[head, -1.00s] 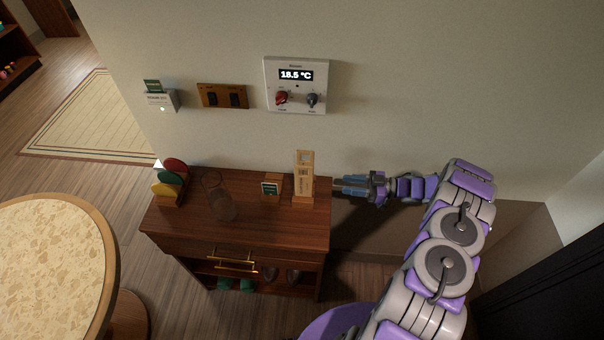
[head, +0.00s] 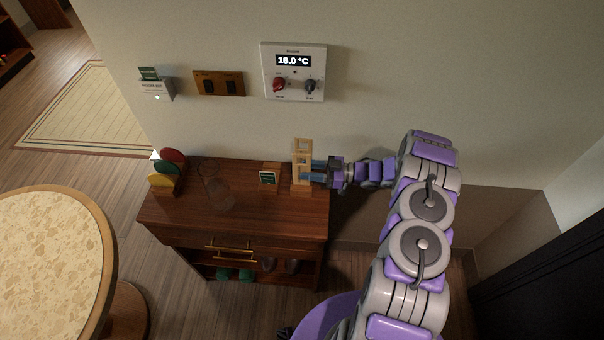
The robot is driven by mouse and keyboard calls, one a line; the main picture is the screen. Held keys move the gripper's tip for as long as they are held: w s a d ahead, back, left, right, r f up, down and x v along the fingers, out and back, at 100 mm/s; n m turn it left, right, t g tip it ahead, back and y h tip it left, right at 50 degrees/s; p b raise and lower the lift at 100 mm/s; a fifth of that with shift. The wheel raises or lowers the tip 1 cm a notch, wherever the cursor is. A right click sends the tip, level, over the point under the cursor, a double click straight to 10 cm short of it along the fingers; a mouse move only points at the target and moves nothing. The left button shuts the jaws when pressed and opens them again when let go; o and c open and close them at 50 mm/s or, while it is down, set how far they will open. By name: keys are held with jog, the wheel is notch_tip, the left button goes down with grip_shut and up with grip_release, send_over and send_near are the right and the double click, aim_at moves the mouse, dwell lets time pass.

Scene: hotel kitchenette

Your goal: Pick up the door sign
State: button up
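The door sign (head: 302,147) is a tall, pale wooden piece with a square opening near its top. It stands upright at the back right of the brown cabinet's top. My gripper (head: 316,171) reaches in from the right, level with the sign's middle. Its two blue fingers look spread, with a gap between them, and their tips overlap the sign's right side. The fingers hide part of the sign's face. I cannot tell whether they touch it.
On the cabinet (head: 270,213) are a small green-labelled block (head: 269,177), a clear glass vessel (head: 220,196) and a rack of coloured discs (head: 167,171). A thermostat (head: 294,71) is on the wall above. A round table (head: 52,245) stands at left.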

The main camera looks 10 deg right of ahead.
aim_at(296, 169)
jog(key=shift+b+x, duration=0.3)
jog(key=shift+x, duration=2)
jog(key=shift+d, duration=0.1)
jog(key=shift+c, duration=0.4)
grip_shut()
